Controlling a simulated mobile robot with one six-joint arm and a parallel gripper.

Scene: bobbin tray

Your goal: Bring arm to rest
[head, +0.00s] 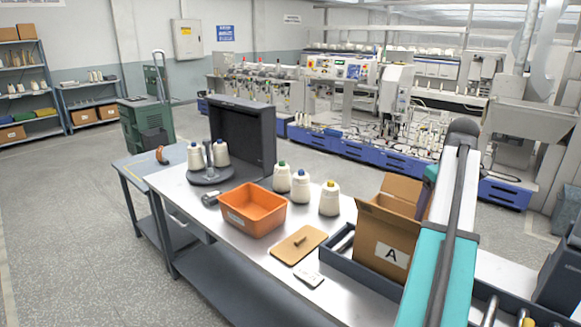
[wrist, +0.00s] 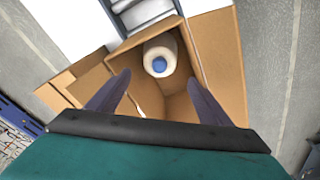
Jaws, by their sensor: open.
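In the wrist view my gripper (wrist: 158,78) is open, its two dark fingers apart above an open cardboard box (wrist: 220,45). A white cone of thread with a blue top (wrist: 159,58) stands inside the box, apart from the fingers. In the head view the box (head: 372,238), marked A, stands at the right part of the table, its flaps open. My teal arm reaches up past its right side, and my fingers are mostly hidden there.
The table (head: 335,298) holds an orange bin (head: 254,208), several thread cones, a brown board (head: 299,244), a white card (head: 308,279) and a round dark stand (head: 210,174). A dark upright panel (head: 255,135) stands behind. A grey tray (head: 345,262) borders the box.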

